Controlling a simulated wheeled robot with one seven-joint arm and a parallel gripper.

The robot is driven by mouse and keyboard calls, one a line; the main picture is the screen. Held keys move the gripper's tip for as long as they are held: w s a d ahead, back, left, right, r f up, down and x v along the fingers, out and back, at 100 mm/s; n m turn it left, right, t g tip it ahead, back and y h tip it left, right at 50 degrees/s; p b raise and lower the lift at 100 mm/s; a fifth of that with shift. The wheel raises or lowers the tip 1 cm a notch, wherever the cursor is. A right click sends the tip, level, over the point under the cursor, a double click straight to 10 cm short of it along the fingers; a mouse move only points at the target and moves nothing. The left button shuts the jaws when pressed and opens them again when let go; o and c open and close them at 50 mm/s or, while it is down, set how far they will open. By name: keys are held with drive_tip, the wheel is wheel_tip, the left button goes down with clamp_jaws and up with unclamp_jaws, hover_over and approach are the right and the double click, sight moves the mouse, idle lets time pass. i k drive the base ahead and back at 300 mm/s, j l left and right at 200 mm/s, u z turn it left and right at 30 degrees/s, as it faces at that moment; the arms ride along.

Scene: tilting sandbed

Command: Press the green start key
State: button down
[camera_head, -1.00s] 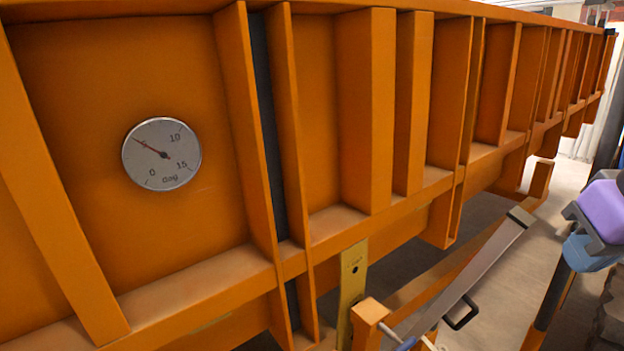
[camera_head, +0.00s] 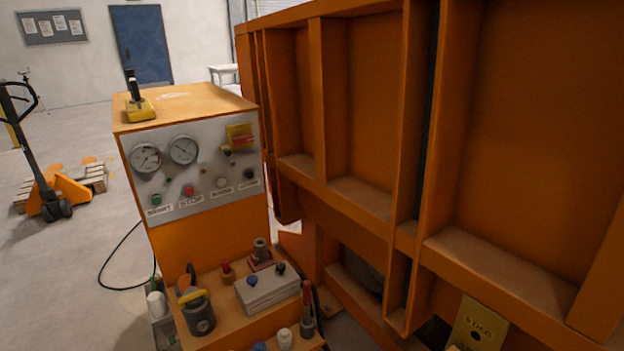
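The green start key (camera_head: 156,199) is a small round button at the lower left of the grey panel face, above a label reading START. The grey control panel (camera_head: 205,205) is on the front of an orange cabinet (camera_head: 215,240) left of centre. A red button (camera_head: 188,190) above a STOP label sits right of the green key, with a white and a black knob further right. Two round dials (camera_head: 183,150) are above the keys. Nothing covers the green key. My gripper is not in view.
The orange ribbed sandbed wall (camera_head: 370,110) fills the right side. Below the panel, a shelf holds a grey box (camera_head: 268,289) with knobs, and a dark padlock-like object (camera_head: 197,311). A pallet truck (camera_head: 58,190) stands at left.

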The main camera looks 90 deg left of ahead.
sight(156, 200)
drive_tip(key=k+j+u, duration=0.1)
drive_tip(key=u, duration=0.3)
drive_tip(key=k+j+u, duration=0.15)
drive_tip(key=u, duration=0.3)
drive_tip(key=k+j+u, duration=0.15)
drive_tip(key=u, duration=0.25)
drive_tip(key=k+j+u, duration=0.1)
drive_tip(key=j, duration=0.35)
drive_tip(key=k+j+u, duration=0.15)
drive_tip(key=j, duration=0.35)
drive_tip(key=k+j+u, duration=0.1)
drive_tip(key=j, duration=0.4)
drive_tip(key=k+j+u, duration=0.1)
drive_tip(key=j, duration=0.45)
drive_tip(key=k+j+u, duration=0.1)
drive_tip(key=j, duration=0.4)
drive_tip(key=k, duration=0.1)
